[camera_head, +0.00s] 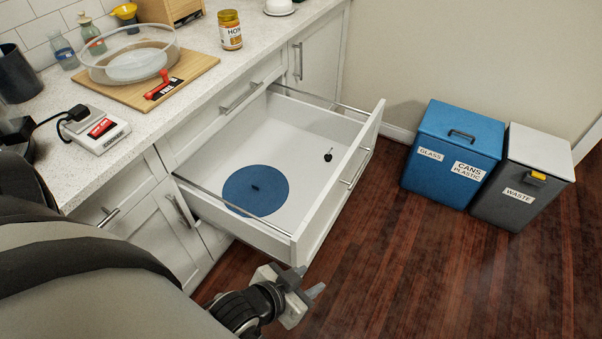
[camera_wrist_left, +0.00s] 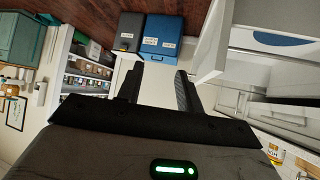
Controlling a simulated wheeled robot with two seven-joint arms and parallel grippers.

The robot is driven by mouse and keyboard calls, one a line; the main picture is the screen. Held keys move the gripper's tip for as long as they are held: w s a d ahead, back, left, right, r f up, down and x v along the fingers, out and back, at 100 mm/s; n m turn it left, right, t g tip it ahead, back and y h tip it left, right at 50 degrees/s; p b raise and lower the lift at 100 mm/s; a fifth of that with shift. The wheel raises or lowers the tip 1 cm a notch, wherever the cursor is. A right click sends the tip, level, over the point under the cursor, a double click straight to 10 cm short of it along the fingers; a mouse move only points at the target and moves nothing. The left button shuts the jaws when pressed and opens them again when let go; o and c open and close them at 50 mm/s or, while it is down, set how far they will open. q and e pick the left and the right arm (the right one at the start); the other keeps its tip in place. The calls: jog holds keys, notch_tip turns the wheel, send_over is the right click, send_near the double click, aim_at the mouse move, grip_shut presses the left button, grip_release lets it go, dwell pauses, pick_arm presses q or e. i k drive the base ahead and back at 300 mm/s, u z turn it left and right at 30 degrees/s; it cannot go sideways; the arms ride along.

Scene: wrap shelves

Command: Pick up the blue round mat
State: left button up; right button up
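The blue round mat (camera_head: 270,203) lies flat on the floor of an open white drawer (camera_head: 235,150), near its front left corner. A small dark piece (camera_head: 255,188) shows at the mat's middle. A blue part of the mat (camera_wrist_left: 283,38) also shows in the left wrist view at upper right. My left gripper (camera_head: 309,280) is outside the drawer, below its near corner and apart from the mat. In the left wrist view its two fingers (camera_wrist_left: 159,72) stand apart with nothing between them. My right gripper does not show.
A small dark object (camera_head: 328,156) lies in the drawer's right part. A blue bin (camera_head: 452,150) and a grey waste bin (camera_head: 520,190) stand at right. The wooden floor between drawer and bins is clear.

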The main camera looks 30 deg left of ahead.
aim_at(261, 190)
jog(key=z, duration=0.35)
jog(key=i, duration=1.45)
jog(key=u, duration=3.95)
